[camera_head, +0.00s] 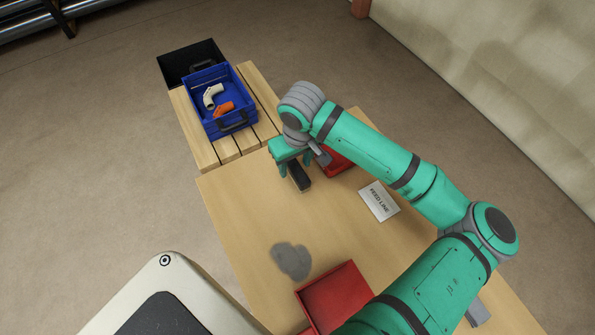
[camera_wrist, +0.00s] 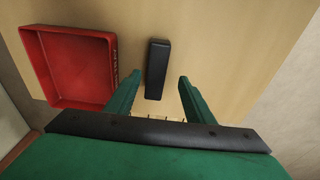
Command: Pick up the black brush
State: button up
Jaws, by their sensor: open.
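The black brush (camera_wrist: 158,62) is a dark block in the wrist view, lying on the wooden table a little beyond my fingertips and roughly between their lines. Short bristle-like marks show below its near end. My gripper (camera_wrist: 156,84) is open, with a green finger on each side and nothing between them. In the head view my gripper (camera_head: 292,172) points down over the table, and the brush (camera_head: 299,177) shows as a dark block beside it. The arm partly covers this area. I cannot tell the exact height of the fingers above the table.
A red tray (camera_wrist: 108,85) stands left of the brush in the wrist view. A second red tray (camera_head: 318,293) is at the near table edge. A white sign (camera_head: 379,201) and a grey stain (camera_head: 291,261) are on the table. A blue crate (camera_head: 233,126) with pipe pieces stands behind.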

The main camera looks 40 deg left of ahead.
aim_at(297, 169)
jog(key=f, duration=0.4)
jog(key=shift+w, duration=0.4)
jog(key=shift+f, duration=0.65)
jog(key=shift+c, duration=0.2)
jog(key=shift+a, duration=0.1)
jog(key=c, duration=1.1)
notch_tip(297, 169, up, 10)
jog(key=shift+r, duration=0.1)
jog(key=o, duration=0.5)
jog(key=shift+c, duration=0.2)
jog(key=c, duration=0.3)
